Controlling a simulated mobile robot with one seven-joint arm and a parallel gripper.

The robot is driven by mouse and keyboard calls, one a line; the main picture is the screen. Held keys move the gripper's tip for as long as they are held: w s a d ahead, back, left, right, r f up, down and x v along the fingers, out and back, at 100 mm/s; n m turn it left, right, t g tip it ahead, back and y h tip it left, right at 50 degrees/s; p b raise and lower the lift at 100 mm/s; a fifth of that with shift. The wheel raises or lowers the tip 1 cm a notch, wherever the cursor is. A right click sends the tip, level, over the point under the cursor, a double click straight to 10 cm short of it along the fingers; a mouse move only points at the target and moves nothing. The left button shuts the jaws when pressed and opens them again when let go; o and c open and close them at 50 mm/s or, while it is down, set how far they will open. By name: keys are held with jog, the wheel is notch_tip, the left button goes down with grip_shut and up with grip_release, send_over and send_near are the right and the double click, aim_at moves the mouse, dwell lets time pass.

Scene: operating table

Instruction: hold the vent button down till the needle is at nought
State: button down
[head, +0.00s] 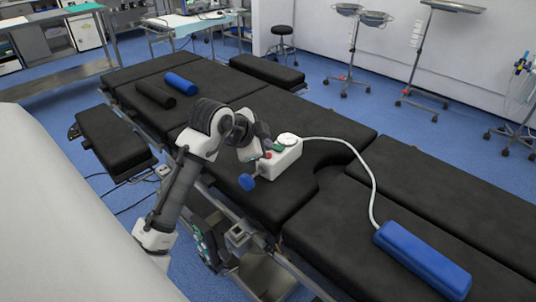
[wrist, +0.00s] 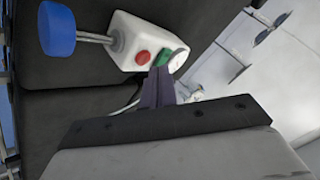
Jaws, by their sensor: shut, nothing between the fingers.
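A white pump box (head: 285,161) stands on the black operating table, with a round gauge (head: 288,139) on top. Its needle is too small to read. In the wrist view the box (wrist: 127,35) shows a red button (wrist: 143,57) and a green button (wrist: 163,58) beside it. The gauge (wrist: 179,60) is seen edge-on there. My gripper (wrist: 160,72) is shut and empty, its tips at the green button, partly covering it. I cannot tell whether they touch or press it. The red button is uncovered. No label shows which button is the vent.
A blue knob (head: 247,182) on a metal stem sticks out from the box. A white hose (head: 372,180) runs from the box to a blue cuff (head: 422,260). A black roll (head: 156,95) and a blue roll (head: 180,84) lie farther off on the table.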

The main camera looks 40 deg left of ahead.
jog(key=shift+f, duration=0.1)
jog(key=shift+f+b, duration=0.35)
jog(key=shift+b, duration=0.05)
jog(key=shift+f+b, duration=0.35)
jog(key=shift+f, duration=0.05)
dwell(0.5)
dwell(3.0)
jog(key=shift+r+p, duration=0.6)
jog(key=shift+r, duration=0.2)
jog(key=shift+r+p, duration=1.75)
jog(key=shift+r, duration=0.85)
